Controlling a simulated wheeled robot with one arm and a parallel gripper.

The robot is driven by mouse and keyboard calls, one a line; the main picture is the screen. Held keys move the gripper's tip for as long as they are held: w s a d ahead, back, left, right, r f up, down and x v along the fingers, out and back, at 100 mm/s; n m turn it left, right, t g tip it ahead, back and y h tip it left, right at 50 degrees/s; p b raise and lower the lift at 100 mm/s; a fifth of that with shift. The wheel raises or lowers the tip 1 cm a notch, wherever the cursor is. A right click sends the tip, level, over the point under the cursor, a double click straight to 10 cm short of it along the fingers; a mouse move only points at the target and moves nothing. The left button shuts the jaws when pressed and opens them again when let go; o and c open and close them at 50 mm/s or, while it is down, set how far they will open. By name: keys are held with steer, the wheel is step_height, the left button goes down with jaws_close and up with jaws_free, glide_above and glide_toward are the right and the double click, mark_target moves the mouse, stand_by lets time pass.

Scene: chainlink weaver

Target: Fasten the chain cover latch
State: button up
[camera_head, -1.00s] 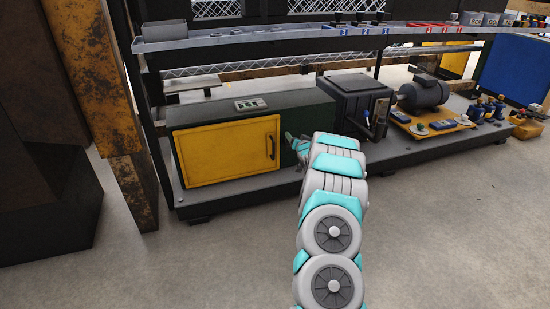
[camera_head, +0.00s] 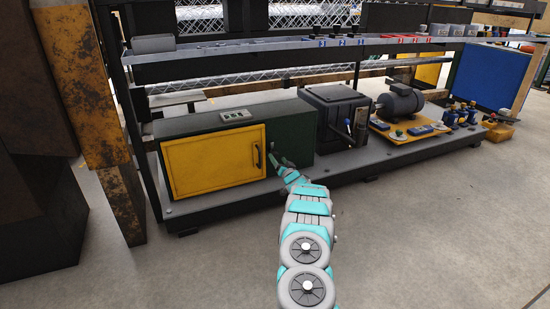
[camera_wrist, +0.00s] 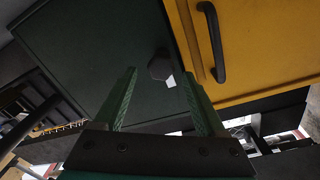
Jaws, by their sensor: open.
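The chain cover is a low box with a yellow door (camera_head: 213,162) and a dark green panel (camera_head: 292,133) to its right. A black bar handle (camera_wrist: 212,42) is on the yellow door (camera_wrist: 262,50). A dark hexagonal knob (camera_wrist: 159,66), which looks like the latch, stands out from the green panel (camera_wrist: 95,55) beside the door edge. My gripper (camera_wrist: 160,76) is open, its two green fingers pointing at the panel with the knob between their tips in the picture. Contact cannot be told. In the head view my gripper (camera_head: 276,163) is small, in front of the green panel.
A control box (camera_head: 236,116) sits on top of the cover. A black housing (camera_head: 335,115) and a grey motor (camera_head: 400,102) stand to the right on the base frame. A rusty post (camera_head: 88,100) stands at the left. The floor (camera_head: 420,230) in front is clear.

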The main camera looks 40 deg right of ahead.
mark_target(276, 156)
steer(key=shift+x, duration=1.2)
steer(key=shift+w+d+f, duration=0.1)
steer(key=shift+w+f, duration=0.05)
steer(key=shift+w, duration=0.6)
jaws_close()
